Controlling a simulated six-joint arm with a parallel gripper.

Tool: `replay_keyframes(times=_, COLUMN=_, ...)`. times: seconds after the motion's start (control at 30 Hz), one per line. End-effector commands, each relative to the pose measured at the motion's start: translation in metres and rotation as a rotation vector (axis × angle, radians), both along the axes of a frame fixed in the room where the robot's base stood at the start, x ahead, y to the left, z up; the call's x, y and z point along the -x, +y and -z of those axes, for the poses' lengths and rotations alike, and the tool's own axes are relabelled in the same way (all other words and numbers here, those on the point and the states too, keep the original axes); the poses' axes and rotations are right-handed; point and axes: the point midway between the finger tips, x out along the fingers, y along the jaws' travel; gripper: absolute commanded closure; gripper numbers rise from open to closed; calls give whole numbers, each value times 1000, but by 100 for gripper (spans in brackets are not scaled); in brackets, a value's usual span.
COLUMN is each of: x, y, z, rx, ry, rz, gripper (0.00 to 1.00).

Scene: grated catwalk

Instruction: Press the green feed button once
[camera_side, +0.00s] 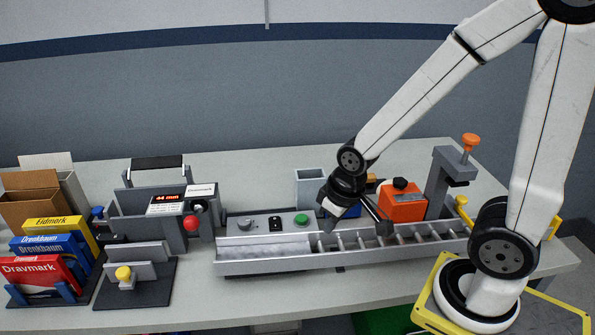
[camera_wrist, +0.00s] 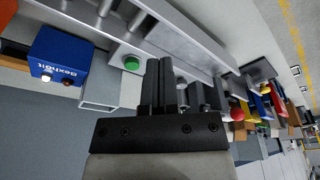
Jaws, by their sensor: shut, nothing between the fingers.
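The green button (camera_side: 301,220) sits on the grey panel at the left part of the long conveyor-like unit (camera_side: 262,243). Beside it on the panel are a black switch (camera_side: 275,223) and a grey knob (camera_side: 245,224). In the wrist view the shut fingers (camera_wrist: 160,62) lie close to the right of the green button (camera_wrist: 132,63), which is fully visible. I see no contact between them, but the height gap is hard to judge.
A grey open bin (camera_side: 310,182) stands behind the panel, and a blue box (camera_wrist: 60,60) is near it. An orange box (camera_side: 402,208) and a stand with an orange knob (camera_side: 470,141) are to the right. A machine with a red button (camera_side: 191,223) stands left.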

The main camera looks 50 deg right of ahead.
Motion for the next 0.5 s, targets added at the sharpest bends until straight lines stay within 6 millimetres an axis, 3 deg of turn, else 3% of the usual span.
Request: replay_keyframes(times=0.5, x=-9, y=-8, z=-1, rx=29, ry=-32, rz=-28, gripper=100)
